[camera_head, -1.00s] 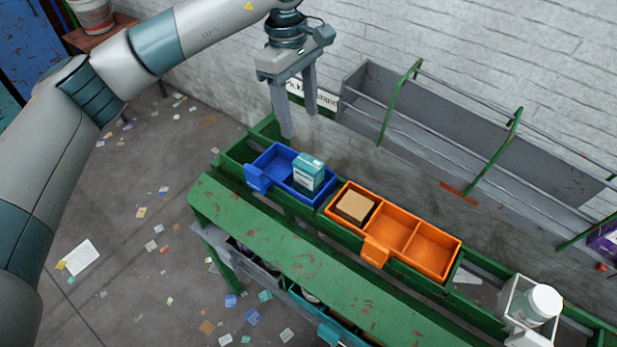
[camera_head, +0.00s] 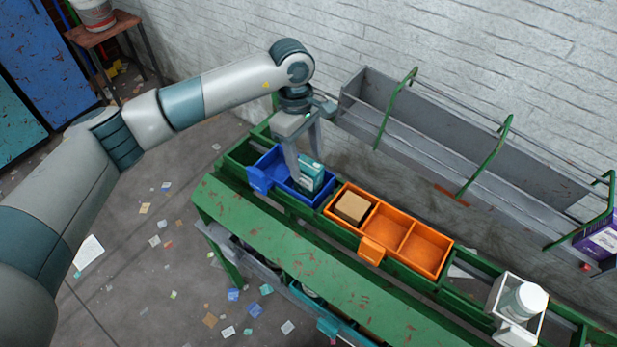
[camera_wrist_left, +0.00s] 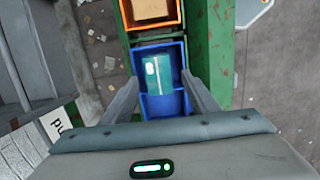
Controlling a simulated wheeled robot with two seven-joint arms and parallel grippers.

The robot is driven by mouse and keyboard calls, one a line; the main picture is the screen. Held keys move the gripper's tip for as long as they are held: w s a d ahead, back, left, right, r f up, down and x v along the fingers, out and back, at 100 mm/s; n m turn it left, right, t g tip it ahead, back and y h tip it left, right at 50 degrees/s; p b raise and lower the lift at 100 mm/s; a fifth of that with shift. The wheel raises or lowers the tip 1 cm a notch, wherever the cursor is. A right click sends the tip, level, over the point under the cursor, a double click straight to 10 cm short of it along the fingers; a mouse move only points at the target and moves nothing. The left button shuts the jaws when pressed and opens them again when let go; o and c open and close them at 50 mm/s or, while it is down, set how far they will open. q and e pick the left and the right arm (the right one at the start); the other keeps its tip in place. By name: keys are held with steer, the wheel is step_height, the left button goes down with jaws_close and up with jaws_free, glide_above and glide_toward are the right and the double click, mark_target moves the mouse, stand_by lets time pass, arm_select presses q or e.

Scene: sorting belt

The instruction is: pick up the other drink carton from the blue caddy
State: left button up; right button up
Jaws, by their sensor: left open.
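A teal and white drink carton (camera_head: 311,174) stands in the right part of the blue caddy (camera_head: 270,160) on the green frame. In the left wrist view the carton (camera_wrist_left: 157,76) lies ahead between my fingers, inside the blue caddy (camera_wrist_left: 172,103). My left gripper (camera_head: 304,160) is open, with its fingers down over the caddy, one on each side of the carton's line. It does not visibly grip the carton. The nearer finger partly hides the carton and the caddy's middle in the head view. My right gripper is out of view.
An orange caddy (camera_head: 372,248) with a tan box (camera_head: 352,207) in its left compartment sits to the right. A white holder (camera_head: 513,310) with a white bottle (camera_head: 524,300) stands further right. A grey trough (camera_head: 440,135) with green brackets runs along the wall behind.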

mark_target(307, 164)
arm_select(q)
steer(key=shift+f, duration=0.1)
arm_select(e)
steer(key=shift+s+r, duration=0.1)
arm_select(q)
steer(key=shift+s+d+f+p, duration=0.1)
steer(key=shift+d+f+p, duration=0.05)
steer(key=shift+f+p, duration=0.45)
steer(key=f+p, duration=0.1)
steer(key=f, duration=0.1)
steer(key=shift+d+f+p, duration=0.2)
steer(key=shift+f+p, duration=0.15)
steer(key=shift+p, duration=0.05)
steer(key=shift+s+f, duration=0.1)
steer(key=shift+f, duration=0.45)
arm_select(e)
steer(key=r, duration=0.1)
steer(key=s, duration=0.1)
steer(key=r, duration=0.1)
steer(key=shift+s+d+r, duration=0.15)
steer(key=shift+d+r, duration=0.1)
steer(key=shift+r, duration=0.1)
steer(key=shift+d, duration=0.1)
arm_select(q)
steer(key=c, duration=1.1)
